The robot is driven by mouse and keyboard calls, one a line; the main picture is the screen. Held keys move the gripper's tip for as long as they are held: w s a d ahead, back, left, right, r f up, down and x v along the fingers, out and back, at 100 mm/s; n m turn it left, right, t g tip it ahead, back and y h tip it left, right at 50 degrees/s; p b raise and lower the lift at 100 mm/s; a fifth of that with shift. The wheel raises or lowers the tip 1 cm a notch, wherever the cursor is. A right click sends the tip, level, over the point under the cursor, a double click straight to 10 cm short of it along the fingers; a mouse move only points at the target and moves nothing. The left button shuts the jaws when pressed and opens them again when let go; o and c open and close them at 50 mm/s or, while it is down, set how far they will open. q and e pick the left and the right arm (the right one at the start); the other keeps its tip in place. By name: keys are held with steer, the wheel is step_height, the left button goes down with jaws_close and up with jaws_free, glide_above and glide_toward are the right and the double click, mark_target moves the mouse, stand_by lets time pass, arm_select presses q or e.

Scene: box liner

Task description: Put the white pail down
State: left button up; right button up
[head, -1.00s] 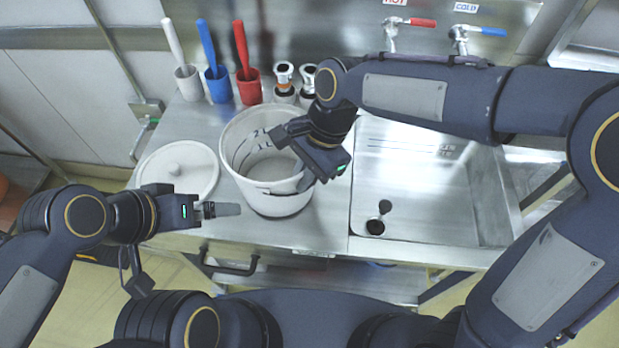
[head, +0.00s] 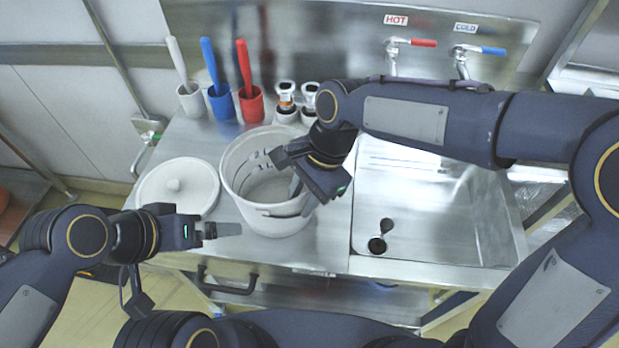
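The white pail (head: 237,196) stands upright on the steel counter, left of the sink, with dark volume marks inside. Its right rim is partly hidden by my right gripper (head: 302,196). That gripper reaches down at the right rim, one finger inside the pail and the other towards the outer side, with a gap between them. It appears open; the exact contact with the rim is hidden. My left gripper (head: 222,230) is in front of the counter, left of the pail and apart from it, pointing right. It is seen edge-on and holds nothing visible.
A round white lid (head: 178,187) lies left of the pail. White (head: 192,101), blue (head: 221,103) and red (head: 251,105) cups with pestles stand behind, beside two small jars (head: 286,104). The sink (head: 430,215) is to the right, with hot and cold taps above.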

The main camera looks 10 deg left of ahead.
steer(key=v, duration=1.2)
steer(key=s+d+f+n+t+y, duration=0.1)
steer(key=s+d+n+t, duration=0.1)
steer(key=d, duration=0.6)
steer(key=s+d+f+n+t+y, duration=0.1)
steer(key=s+d+t, duration=0.1)
steer(key=d, duration=0.5)
steer(key=s+d+f+n+t+h, duration=0.1)
steer(key=s+d+f+n+t, duration=0.2)
steer(key=s+d+f, duration=0.3)
steer(key=shift+s+d+f+n+t+h, duration=0.4)
steer(key=shift+s+n, duration=0.3)
steer(key=shift+s, duration=0.4)
steer(key=shift+d, duration=0.1)
